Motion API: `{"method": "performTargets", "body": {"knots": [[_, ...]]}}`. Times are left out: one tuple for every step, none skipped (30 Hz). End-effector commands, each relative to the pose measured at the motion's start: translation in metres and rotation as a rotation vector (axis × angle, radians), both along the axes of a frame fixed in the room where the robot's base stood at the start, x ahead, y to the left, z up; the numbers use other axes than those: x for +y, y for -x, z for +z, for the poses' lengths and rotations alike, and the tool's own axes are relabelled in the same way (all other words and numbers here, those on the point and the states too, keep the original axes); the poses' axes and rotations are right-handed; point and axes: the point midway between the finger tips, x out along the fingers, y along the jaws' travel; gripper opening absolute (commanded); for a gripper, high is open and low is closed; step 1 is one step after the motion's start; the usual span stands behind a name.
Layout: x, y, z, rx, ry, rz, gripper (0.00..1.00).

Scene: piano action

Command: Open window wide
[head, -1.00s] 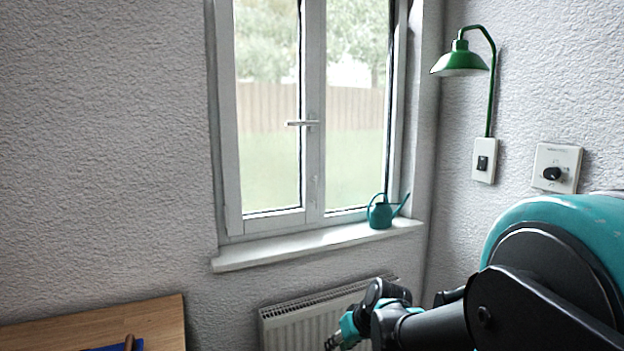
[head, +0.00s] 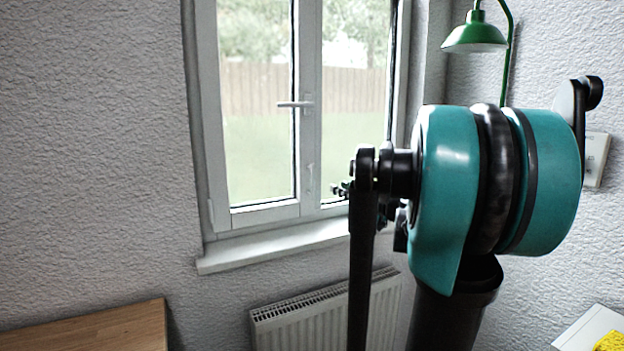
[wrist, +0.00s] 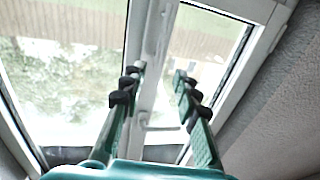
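The white-framed window (head: 307,205) has two glazed sashes, and both look shut. Its white lever handle (head: 295,104) sits on the middle frame and points level to the left. In the wrist view the middle frame (wrist: 158,45) runs up between my fingers, and a handle-like white bar (wrist: 160,127) shows low between them. My gripper (wrist: 158,88) is open, with nothing held between its teal fingers with black pads. In the head view its small tip (head: 342,190) shows in front of the right sash, lower right of the handle. Most of it is hidden behind my arm.
The white sill (head: 270,248) runs under the window, with a radiator (head: 320,315) below. A green lamp (head: 475,36) hangs on the right wall. A wooden table (head: 90,330) stands lower left. A yellow item (head: 609,341) lies lower right. The wall left of the window is clear.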

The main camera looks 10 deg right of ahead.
Motion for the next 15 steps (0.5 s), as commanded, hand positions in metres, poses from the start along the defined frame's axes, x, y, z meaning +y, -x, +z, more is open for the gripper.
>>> {"method": "performTargets", "body": {"knots": [[0.006, -0.008, 0.000, 0.000, 0.000, 0.004, 0.31], [0.009, -0.013, 0.000, 0.000, 0.000, 0.005, 0.31], [0.013, -0.020, 0.000, 0.001, 0.000, 0.005, 0.31], [0.016, -0.026, 0.000, 0.001, 0.000, 0.005, 0.31], [0.019, -0.031, 0.000, 0.001, 0.000, 0.005, 0.31], [0.023, -0.038, 0.000, 0.001, 0.000, 0.005, 0.31], [0.026, -0.043, 0.000, 0.001, 0.000, 0.005, 0.31], [0.029, -0.048, 0.000, 0.001, 0.000, 0.005, 0.31], [0.033, -0.055, 0.000, 0.001, 0.000, 0.005, 0.31], [0.036, -0.060, 0.000, 0.001, 0.000, 0.005, 0.31], [0.039, -0.065, 0.000, 0.001, 0.000, 0.005, 0.31], [0.042, -0.072, 0.000, 0.001, 0.000, 0.004, 0.31], [0.045, -0.078, 0.000, 0.001, 0.000, 0.005, 0.31], [0.048, -0.082, 0.000, 0.001, 0.000, 0.005, 0.31], [0.052, -0.089, -0.001, 0.001, 0.000, 0.004, 0.31]]}}
